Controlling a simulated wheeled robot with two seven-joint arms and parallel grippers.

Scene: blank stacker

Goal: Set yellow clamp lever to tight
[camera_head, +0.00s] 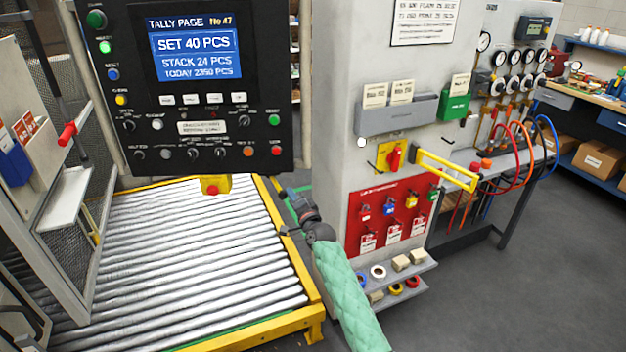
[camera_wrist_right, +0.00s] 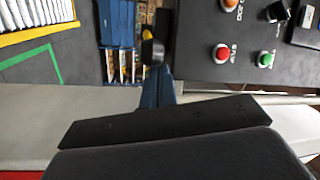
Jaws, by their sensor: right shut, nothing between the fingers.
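I cannot single out a yellow clamp lever for certain. A yellow bar handle (camera_head: 447,170) juts out from the grey cabinet's right side in the head view; whether it is the lever is unclear, and no tight mark is readable. My right gripper (camera_head: 284,203) is shut and empty, between the roller bed and the cabinet, just below the control panel's lower right corner and apart from the yellow bar. In the right wrist view a small yellow-and-black piece (camera_wrist_right: 150,45) shows beside the panel's edge; I cannot tell what it is. My left gripper is not in view.
The black control panel (camera_head: 130,135) hangs above the roller bed (camera_head: 180,265). The grey cabinet (camera_head: 335,100) carries a red lockout board (camera_head: 368,200) and a small shelf (camera_head: 410,270). A red-and-yellow rotary switch (camera_head: 395,157) sits above the board. Floor at the right is clear.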

